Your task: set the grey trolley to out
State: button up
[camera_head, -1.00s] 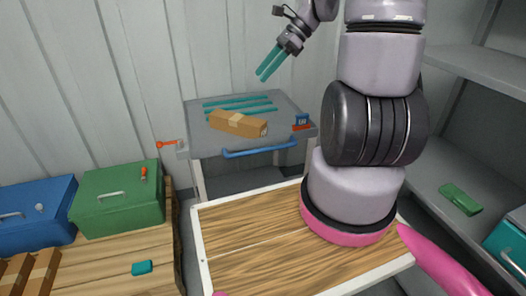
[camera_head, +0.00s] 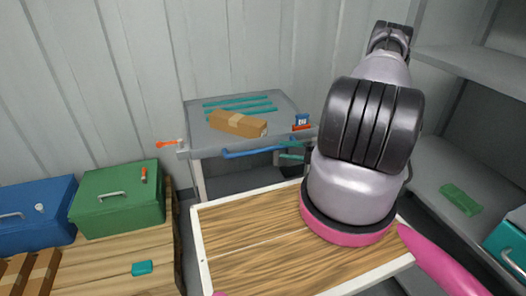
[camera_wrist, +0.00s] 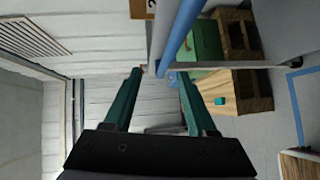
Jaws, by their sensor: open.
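The grey trolley (camera_head: 205,142) stands against the back wall in the head view, with a blue handle bar (camera_head: 245,153) along its front edge. My gripper (camera_head: 288,152) is at the right part of this handle, partly hidden behind my arm. In the wrist view my gripper (camera_wrist: 160,74) has its two teal fingers apart. The blue handle (camera_wrist: 183,40) runs down from the top toward the gap between the fingertips. I cannot tell whether it lies between them or beyond them. Nothing is seen held.
A taped brown box (camera_head: 237,123) lies on the trolley top. A green toolbox (camera_head: 118,203) and a blue box (camera_head: 35,215) stand on a wooden crate at left. A wood-topped table (camera_head: 250,235) is in front of the trolley. Grey shelves (camera_head: 440,180) stand at right.

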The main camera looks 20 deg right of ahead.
aim_at(267, 151)
jog(key=shift+m+t+h, duration=0.3)
jog(key=shift+m, duration=0.4)
jog(key=x, duration=0.3)
jog(key=f+x, duration=0.1)
jog(key=x, duration=0.6)
jog(key=shift+a+f, duration=0.2)
jog(key=shift+f, duration=0.25)
grip_shut()
